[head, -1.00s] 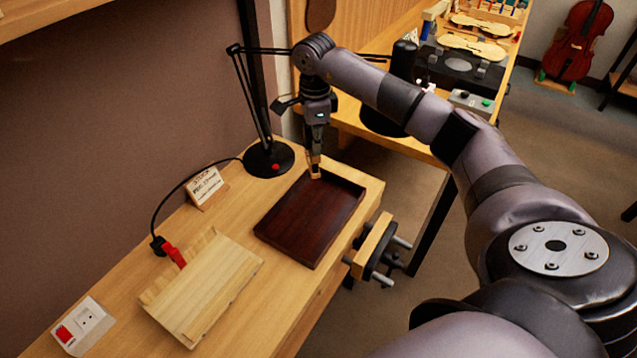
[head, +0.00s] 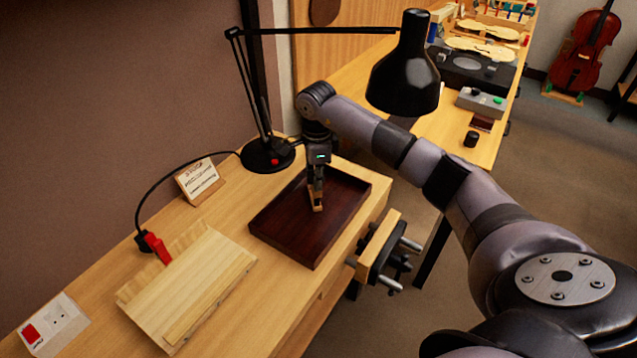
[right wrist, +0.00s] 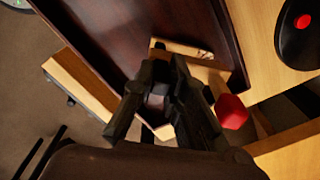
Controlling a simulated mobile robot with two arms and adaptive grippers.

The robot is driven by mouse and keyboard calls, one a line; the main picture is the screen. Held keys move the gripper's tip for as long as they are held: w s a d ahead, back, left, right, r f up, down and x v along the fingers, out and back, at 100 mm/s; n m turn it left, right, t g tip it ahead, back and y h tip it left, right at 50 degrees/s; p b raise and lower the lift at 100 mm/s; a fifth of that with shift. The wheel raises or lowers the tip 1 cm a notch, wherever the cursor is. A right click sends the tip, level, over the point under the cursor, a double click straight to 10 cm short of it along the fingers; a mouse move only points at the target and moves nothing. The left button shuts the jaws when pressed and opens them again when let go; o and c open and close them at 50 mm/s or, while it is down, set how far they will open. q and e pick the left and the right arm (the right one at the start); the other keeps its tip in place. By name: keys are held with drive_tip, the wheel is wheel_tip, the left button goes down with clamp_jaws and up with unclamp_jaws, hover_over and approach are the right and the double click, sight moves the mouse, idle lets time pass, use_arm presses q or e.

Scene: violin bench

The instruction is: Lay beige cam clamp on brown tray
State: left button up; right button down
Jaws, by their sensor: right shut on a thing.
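The brown tray (head: 285,236) lies flat on the bench, dark and shallow-walled; it fills the top of the right wrist view (right wrist: 120,30). My right gripper (head: 316,192) points down over the tray and is shut on the beige cam clamp (head: 318,206). The clamp sits within the tray's outline, low near its floor; I cannot tell whether it touches. In the right wrist view the clamp's pale bars (right wrist: 190,49) stick out beyond the fingers, which hide part of it. A red knob-like part shows beside the fingers there. My left gripper is not in view.
A black desk lamp (head: 404,75) stands behind the tray, its head near my right arm. A vise (head: 380,250) juts from the bench's right edge.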

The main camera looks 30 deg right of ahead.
drive_tip(key=shift+r, duration=0.1)
drive_tip(key=c, duration=1.6)
unclamp_jaws()
wheel_tip(320, 180, up, 12)
drive_tip(key=p, duration=0.7)
drive_tip(key=shift+s+p, duration=0.15)
drive_tip(key=shift+p, duration=0.2)
drive_tip(key=shift+a, duration=0.15)
